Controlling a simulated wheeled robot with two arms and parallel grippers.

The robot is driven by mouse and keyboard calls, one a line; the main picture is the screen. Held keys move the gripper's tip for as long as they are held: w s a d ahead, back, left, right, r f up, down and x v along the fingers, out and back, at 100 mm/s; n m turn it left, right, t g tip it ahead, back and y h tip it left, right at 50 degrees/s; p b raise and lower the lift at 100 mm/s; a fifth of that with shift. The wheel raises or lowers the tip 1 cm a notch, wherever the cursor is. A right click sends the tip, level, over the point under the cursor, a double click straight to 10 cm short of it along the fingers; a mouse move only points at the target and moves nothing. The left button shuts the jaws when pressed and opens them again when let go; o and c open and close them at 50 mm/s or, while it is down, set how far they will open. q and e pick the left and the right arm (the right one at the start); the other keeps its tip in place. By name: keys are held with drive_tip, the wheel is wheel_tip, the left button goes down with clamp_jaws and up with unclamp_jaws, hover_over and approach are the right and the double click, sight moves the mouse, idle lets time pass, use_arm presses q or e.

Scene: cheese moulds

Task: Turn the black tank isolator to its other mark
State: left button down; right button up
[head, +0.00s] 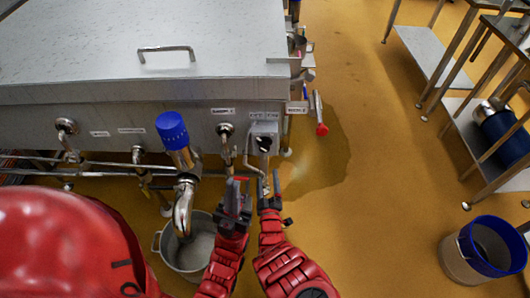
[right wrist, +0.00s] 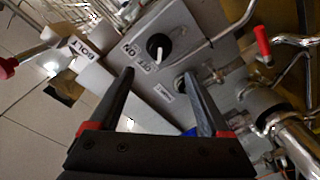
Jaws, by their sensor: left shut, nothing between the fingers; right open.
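The black isolator (head: 264,144) is a round knob on the grey box at the right end of the tank front. My left gripper (head: 238,184) is shut and empty, left of the right one.
The steel tank (head: 110,95) carries pipes and valves along its front. A blue-topped valve (head: 172,130) stands left, above a metal pot (head: 187,252). A red-handled lever (head: 320,118) sticks out right of the box.

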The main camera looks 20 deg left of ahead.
sight(265, 150)
drive_tip(key=b+x, duration=0.8)
drive_tip(key=x, duration=0.3)
drive_tip(key=shift+w+a+f, duration=0.2)
drive_tip(key=shift+w, duration=0.15)
drive_tip(key=shift+w+a+r, duration=0.2)
drive_tip(key=shift+w+r, duration=0.1)
drive_tip(key=shift+w, duration=0.15)
clamp_jaws()
